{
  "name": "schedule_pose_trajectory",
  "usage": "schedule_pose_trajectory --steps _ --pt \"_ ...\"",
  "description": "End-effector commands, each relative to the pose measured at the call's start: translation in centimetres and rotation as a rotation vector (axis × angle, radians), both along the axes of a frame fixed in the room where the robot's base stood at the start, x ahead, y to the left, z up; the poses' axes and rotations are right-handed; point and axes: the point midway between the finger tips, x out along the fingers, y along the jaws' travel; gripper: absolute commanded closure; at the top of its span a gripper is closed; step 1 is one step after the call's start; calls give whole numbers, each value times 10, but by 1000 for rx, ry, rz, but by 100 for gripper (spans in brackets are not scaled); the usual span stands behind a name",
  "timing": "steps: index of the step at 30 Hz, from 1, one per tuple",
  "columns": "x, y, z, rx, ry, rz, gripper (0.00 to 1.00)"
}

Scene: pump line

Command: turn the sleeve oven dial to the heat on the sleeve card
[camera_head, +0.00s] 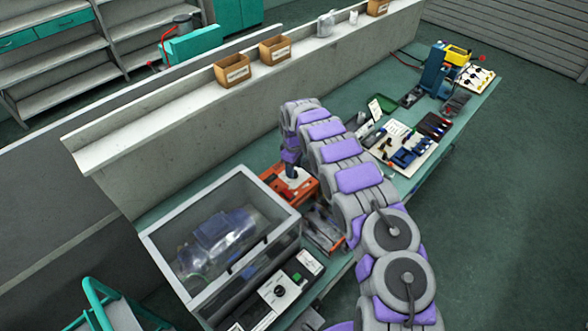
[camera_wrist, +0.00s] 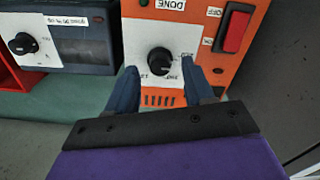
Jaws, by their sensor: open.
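An orange oven (camera_head: 290,183) stands on the green bench, and its front fills the middle of the wrist view (camera_wrist: 135,30). Its round black dial (camera_wrist: 160,61) sits on a white plate with small printed marks around it. I cannot read the heat it points to. My gripper (camera_wrist: 160,68) is open, its two blue fingers to either side of the dial, with nothing held between them. Whether they touch the dial is unclear. In the head view my gripper reaches down at the oven. I cannot pick out a readable sleeve card.
Left is a grey unit with another black dial (camera_wrist: 22,44). A clear-lidded case (camera_head: 222,240) stands near the oven, and a tool board (camera_head: 400,148) lies farther along the bench.

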Motion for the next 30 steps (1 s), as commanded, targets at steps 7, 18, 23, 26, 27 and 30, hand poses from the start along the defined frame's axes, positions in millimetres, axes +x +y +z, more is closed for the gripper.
schedule_pose_trajectory --steps 7,18,23,26,27,30 --pt "2 0 54 1 -7 0 48" --pt "3 0 132 0 -6 1 48" --pt "2 0 150 0 0 0 48" --pt "2 -1 156 0 1 -1 48" --pt "2 -1 157 0 1 0 48" --pt "2 0 158 0 1 0 48"
